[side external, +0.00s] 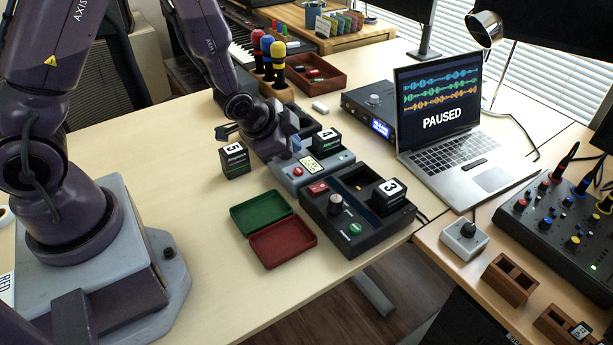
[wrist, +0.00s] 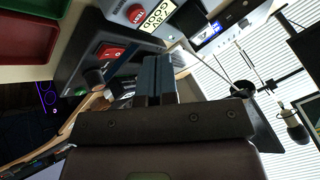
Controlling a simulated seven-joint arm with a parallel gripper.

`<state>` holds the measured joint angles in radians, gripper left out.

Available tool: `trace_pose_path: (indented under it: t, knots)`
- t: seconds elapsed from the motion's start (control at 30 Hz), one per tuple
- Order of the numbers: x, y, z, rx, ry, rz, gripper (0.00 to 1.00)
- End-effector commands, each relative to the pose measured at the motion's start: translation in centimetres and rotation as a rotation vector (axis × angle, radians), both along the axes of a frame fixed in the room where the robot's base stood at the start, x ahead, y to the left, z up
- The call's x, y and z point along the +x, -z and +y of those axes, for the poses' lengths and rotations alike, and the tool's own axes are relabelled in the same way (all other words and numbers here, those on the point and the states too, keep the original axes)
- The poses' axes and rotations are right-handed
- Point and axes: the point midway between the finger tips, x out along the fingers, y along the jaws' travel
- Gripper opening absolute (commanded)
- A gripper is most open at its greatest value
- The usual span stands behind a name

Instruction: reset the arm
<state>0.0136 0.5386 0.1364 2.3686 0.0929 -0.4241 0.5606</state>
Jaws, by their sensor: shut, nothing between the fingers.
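A cartridge marked 4 (side external: 327,142) sits at the grey device (side external: 308,172). A cartridge marked 3 (side external: 388,196) sits at the black device (side external: 357,238). My arm partly hides the back of the row.
An open green and red case (side external: 282,243) lies in front of the black device. A laptop (side external: 466,184) showing PAUSED stands to the right. Several capped cylinders (side external: 267,60) stand in a wooden holder behind my gripper.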

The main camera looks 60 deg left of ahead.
Motion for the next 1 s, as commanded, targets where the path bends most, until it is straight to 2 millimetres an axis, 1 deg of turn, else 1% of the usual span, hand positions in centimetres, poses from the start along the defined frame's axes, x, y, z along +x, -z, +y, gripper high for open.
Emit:
trace_pose_path:
  t: [0.03,0.07,0.17,0.27,0.37,0.5,0.7,0.8,0.9,1.0]
  knots:
    - [-1.1,0.6,-0.1,-0.024,-0.035,0.066,0.0]
    - [-1.7,0.7,-0.1,-0.04,-0.062,0.103,0.0]
    - [-3.4,-0.5,-0.5,-0.097,-0.154,0.204,0.0]
    - [-5.2,-2.9,-1.1,-0.153,-0.248,0.283,0.0]
    - [-7.1,-6.0,-1.7,-0.204,-0.332,0.34,0.0]
    - [-10.0,-10.7,-2.7,-0.265,-0.431,0.387,0.0]
    - [-14.5,-16.8,-3.8,-0.329,-0.511,0.378,0.0]
    - [-16.4,-19.2,-4.2,-0.354,-0.517,0.334,0.0]
    - [-17.4,-21.2,-4.4,-0.371,-0.5,0.262,0.0]
    - [-17.8,-22.6,-4.5,-0.385,-0.479,0.187,0.0]
